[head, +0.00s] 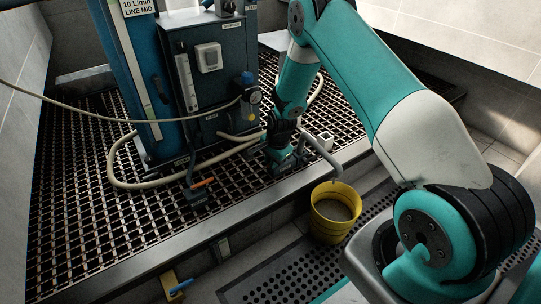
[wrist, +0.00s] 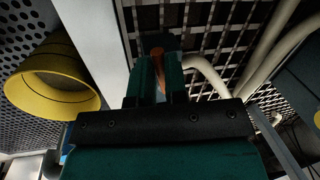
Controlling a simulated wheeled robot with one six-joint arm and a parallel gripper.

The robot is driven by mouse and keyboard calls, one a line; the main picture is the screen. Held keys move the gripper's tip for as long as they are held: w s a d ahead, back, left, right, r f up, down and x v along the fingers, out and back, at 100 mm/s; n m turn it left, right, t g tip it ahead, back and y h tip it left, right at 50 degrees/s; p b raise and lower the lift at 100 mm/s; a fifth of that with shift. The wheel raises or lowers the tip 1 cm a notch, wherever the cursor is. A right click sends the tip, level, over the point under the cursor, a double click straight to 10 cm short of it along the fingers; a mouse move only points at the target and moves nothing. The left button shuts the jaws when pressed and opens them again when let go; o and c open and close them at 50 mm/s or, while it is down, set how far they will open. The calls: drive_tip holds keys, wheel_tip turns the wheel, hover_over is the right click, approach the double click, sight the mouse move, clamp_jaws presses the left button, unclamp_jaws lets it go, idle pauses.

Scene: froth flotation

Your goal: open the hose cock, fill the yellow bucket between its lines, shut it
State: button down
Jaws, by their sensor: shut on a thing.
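The yellow bucket (head: 322,226) stands upright on the floor mat below the grating's edge. A grey-brown surface shows inside it, but I cannot tell its level against the lines. In the wrist view the bucket (wrist: 62,98) is at the left, with dark lines round its inside. My gripper (head: 279,166) is low over the grating, left of the bucket. In the wrist view my gripper (wrist: 158,62) is shut on an orange lever (wrist: 157,53), apparently the hose cock's. A pale hose end (head: 321,148) curves from beside my gripper towards the bucket; the cock's body is mostly hidden.
A blue cabinet (head: 212,85) with gauges stands behind on the grating (head: 80,190). Pale hoses (head: 122,165) loop across it. Another orange handle (head: 203,183) is left of my gripper, and a blue handle (head: 181,286) is at the front. A metal kerb (head: 190,238) edges the grating.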

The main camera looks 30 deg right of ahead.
drive_tip(key=n+p, duration=0.1)
drive_tip(key=s+n+p, duration=0.1)
drive_tip(key=n, duration=0.1)
drive_tip(key=n+p, duration=0.1)
drive_tip(key=shift+s+d+r+y+p, duration=0.15)
drive_tip(key=shift+d+r+y+p, duration=0.05)
drive_tip(key=shift+d+y+p, duration=0.2)
drive_tip(key=n, duration=0.1)
drive_tip(key=n+p, duration=0.1)
drive_tip(key=d+n+p, duration=0.1)
drive_tip(key=n, duration=0.1)
drive_tip(key=shift+s+g+y, duration=0.3)
drive_tip(key=shift+s+g, duration=0.1)
drive_tip(key=n, duration=0.1)
drive_tip(key=d+n+p, duration=0.1)
drive_tip(key=n, duration=0.1)
drive_tip(key=shift+s+f+n+g, duration=0.1)
drive_tip(key=shift+s+n+g, duration=0.1)
drive_tip(key=shift+n+g, duration=0.1)
drive_tip(key=shift+d+n+g+p, duration=0.25)
drive_tip(key=shift+d+n, duration=0.1)
drive_tip(key=shift+n, duration=0.65)
drive_tip(key=shift+d+n+g+p, duration=0.2)
drive_tip(key=shift+d+n, duration=0.15)
drive_tip(key=shift+n, duration=0.65)
drive_tip(key=c, duration=1.1)
unclamp_jaws()
drive_tip(key=shift+f, duration=0.1)
drive_tip(key=shift+c, duration=0.2)
